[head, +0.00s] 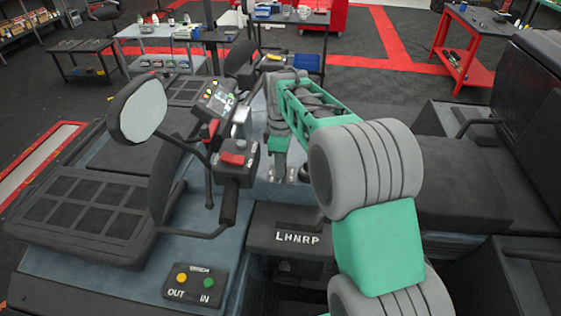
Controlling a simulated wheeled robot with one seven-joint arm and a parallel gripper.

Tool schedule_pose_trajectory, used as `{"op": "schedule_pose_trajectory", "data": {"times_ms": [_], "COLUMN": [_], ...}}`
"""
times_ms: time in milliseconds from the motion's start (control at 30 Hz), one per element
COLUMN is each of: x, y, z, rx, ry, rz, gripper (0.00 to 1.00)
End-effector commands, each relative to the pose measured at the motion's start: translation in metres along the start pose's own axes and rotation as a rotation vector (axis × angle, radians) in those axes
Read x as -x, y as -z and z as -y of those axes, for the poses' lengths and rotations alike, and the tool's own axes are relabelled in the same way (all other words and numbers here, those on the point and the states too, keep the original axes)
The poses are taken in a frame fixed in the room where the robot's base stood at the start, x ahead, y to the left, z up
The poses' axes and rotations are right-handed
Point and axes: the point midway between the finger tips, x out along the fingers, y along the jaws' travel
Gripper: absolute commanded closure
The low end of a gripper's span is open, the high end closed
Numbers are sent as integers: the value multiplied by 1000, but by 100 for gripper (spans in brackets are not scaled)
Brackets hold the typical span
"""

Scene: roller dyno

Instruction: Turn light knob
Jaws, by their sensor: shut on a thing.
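My gripper (278,171) is at the end of my green and grey arm, pointing down at the blue-grey body panel of the vehicle, right of the handlebar display. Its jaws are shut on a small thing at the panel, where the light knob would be. The fingers hide the knob, so its shape and how far it is turned cannot be seen.
The handlebar grip (229,203), a red switch box (235,160), a lit display (217,101) and a round mirror (138,110) stand left of my gripper. A black seat (462,185) is at right.

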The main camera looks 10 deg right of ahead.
Motion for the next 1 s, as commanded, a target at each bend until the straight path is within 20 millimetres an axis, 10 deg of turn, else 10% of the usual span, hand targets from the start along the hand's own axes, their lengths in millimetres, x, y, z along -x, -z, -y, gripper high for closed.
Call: {"op": "schedule_pose_trajectory", "data": {"times_ms": [567,600,1000], "x": [2,2,0], "y": [1,1,0], "z": [-1,-1,0], "rx": [46,46,45], "ry": [-5,-6,-2], "rz": [-3,-3,-1], "gripper": [100,71,49]}}
